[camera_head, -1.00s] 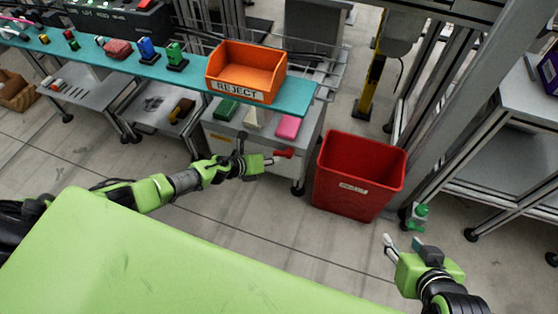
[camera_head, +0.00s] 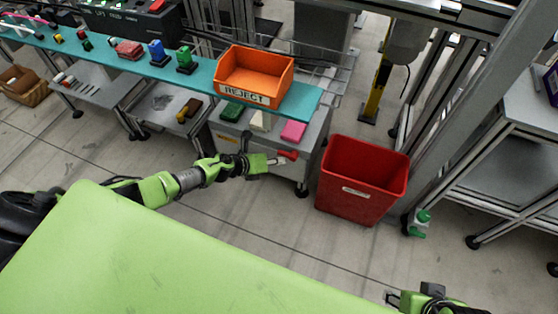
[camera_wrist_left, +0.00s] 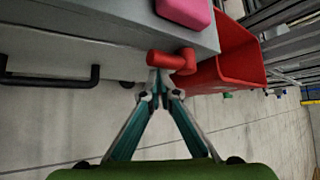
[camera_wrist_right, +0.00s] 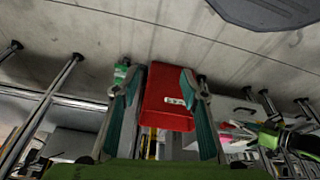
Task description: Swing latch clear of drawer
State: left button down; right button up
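The red latch (camera_head: 288,155) is on the front of the grey drawer cabinet (camera_head: 234,140), near its right corner. In the left wrist view the latch (camera_wrist_left: 172,62) is a short, thick red bar just below the cabinet's top edge. My left gripper (camera_head: 275,161) is at the latch. Its fingers (camera_wrist_left: 158,78) come together and their tips touch or nearly touch the latch's left part; whether any of it lies between them is hidden. A black drawer handle (camera_wrist_left: 50,78) is left of the latch. My right gripper (camera_wrist_right: 162,78) is open and empty, away from the cabinet.
A red bin (camera_head: 362,180) stands on the floor right of the cabinet. A pink block (camera_head: 293,130) lies on the cabinet top, near the latch. An orange REJECT tray (camera_head: 255,76) sits on the teal shelf (camera_head: 308,100) above. A green bottle (camera_head: 420,222) is beside the bin.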

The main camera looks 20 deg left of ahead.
pick_arm(q)
jog(key=shift+w+r, duration=0.4)
jog(key=shift+r, duration=0.05)
notch_tip(320, 180, down, 4)
jog(key=s+b, duration=0.3)
pick_arm(e)
jog(key=w+a+r+t+y, duration=0.1)
jog(key=w+a+r+t, duration=0.1)
jog(key=w+r+t, duration=0.35)
jog(key=w+a+r+t+y, duration=0.1)
jog(key=w+a+r+t, duration=0.2)
jog(key=w, duration=0.6)
jog(key=s+d+f+g+h+p, duration=0.1)
jog(key=s+d+f+g+p, duration=0.25)
jog(key=s, duration=0.45)
jog(key=s+d+f+g+h+p, duration=0.1)
jog(key=s+d+f+g+p, duration=0.15)
jog(key=s+g, duration=0.4)
pick_arm(q)
jog(key=s+r, duration=0.6)
jog(key=shift+s+r, duration=0.3)
jog(key=shift+r, duration=0.1)
pick_arm(e)
jog(key=shift+t, duration=0.65)
jog(key=shift+s+a+f, duration=0.1)
jog(key=shift+a+f, duration=0.15)
jog(key=shift+f, duration=1)
jog(key=shift+a+f, duration=0.2)
jog(key=shift+f, duration=1.05)
